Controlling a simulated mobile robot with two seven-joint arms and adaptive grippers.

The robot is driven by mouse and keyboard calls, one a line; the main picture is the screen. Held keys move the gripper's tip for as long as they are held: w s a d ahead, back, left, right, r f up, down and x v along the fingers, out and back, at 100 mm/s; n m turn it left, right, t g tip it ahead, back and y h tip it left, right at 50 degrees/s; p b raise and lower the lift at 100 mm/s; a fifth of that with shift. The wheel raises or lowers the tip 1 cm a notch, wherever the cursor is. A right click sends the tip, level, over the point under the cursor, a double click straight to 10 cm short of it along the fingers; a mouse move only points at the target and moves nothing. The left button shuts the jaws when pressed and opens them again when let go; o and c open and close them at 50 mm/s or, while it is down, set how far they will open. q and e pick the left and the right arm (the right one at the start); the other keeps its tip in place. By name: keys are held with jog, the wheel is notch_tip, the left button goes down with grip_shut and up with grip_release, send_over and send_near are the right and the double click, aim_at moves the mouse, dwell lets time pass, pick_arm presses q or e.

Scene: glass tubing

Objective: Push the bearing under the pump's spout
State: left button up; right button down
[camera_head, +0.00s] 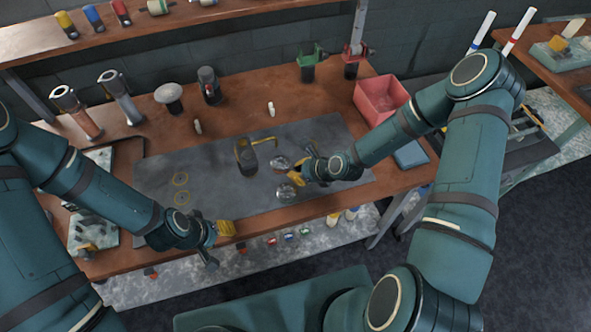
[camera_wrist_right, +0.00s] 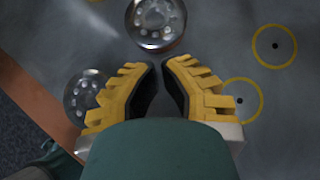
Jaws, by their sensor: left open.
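The pump (camera_head: 246,158) is a dark body on the grey mat, with a yellow spout (camera_head: 265,140) pointing right. A round metal bearing (camera_head: 279,162) lies right of the pump, just ahead of my right gripper (camera_head: 294,167). In the right wrist view this bearing (camera_wrist_right: 157,20) is beyond the fingertips, with a small gap. A second metal disc (camera_head: 286,191) lies nearer the front edge; it also shows left of the fingers (camera_wrist_right: 84,95). My right gripper's yellow fingertips (camera_wrist_right: 163,65) are close together with nothing visible between them. My left gripper (camera_head: 221,244) is open and empty by the front edge.
The grey mat (camera_head: 220,197) bears yellow rings (camera_head: 181,179) at left; two rings with dark dots (camera_wrist_right: 274,46) show in the wrist view. A pink bin (camera_head: 382,98) stands back right. Small white pieces (camera_head: 270,108) and canisters stand behind the mat.

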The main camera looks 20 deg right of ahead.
pick_arm(q)
jog(key=shift+w+a, duration=0.25)
jog(key=shift+a, duration=0.05)
pick_arm(e)
jog(key=shift+w+a, duration=0.2)
pick_arm(q)
jog(key=shift+f+b, duration=0.3)
pick_arm(e)
jog(key=shift+w+a, duration=0.65)
jog(key=shift+w, duration=0.15)
jog(key=shift+r, duration=0.1)
jog(key=v, duration=1.2)
